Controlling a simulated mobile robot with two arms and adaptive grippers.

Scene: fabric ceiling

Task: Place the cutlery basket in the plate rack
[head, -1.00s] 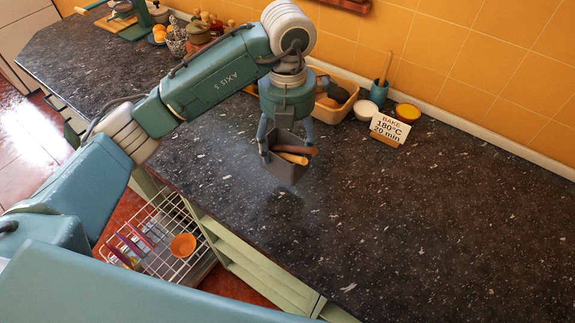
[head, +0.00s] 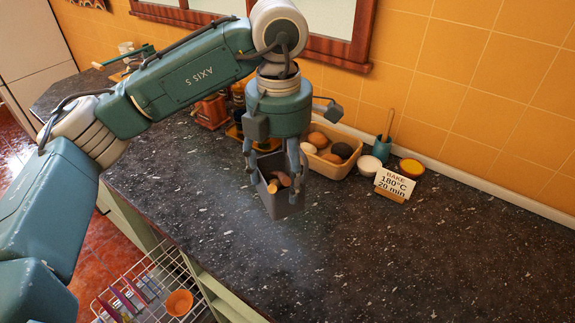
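The cutlery basket (head: 285,203) is a dark grey open box with wooden-handled pieces inside. My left gripper (head: 275,170) is shut on the basket and holds it tilted above the dark speckled counter; I cannot tell how high. The plate rack (head: 150,283) is a white wire rack, pulled out below the counter's front edge at the lower left. It holds several coloured plates at its left and an orange bowl (head: 179,302). The bottom of the rack is cut off by the picture's edge. My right gripper is not in view.
A tan tray of eggs and potatoes (head: 340,173), a small white bowl (head: 369,165), a teal pot (head: 382,149), a yellow-topped bowl (head: 411,168) and a recipe card (head: 394,184) stand along the wall. The counter's (head: 400,260) right part is clear.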

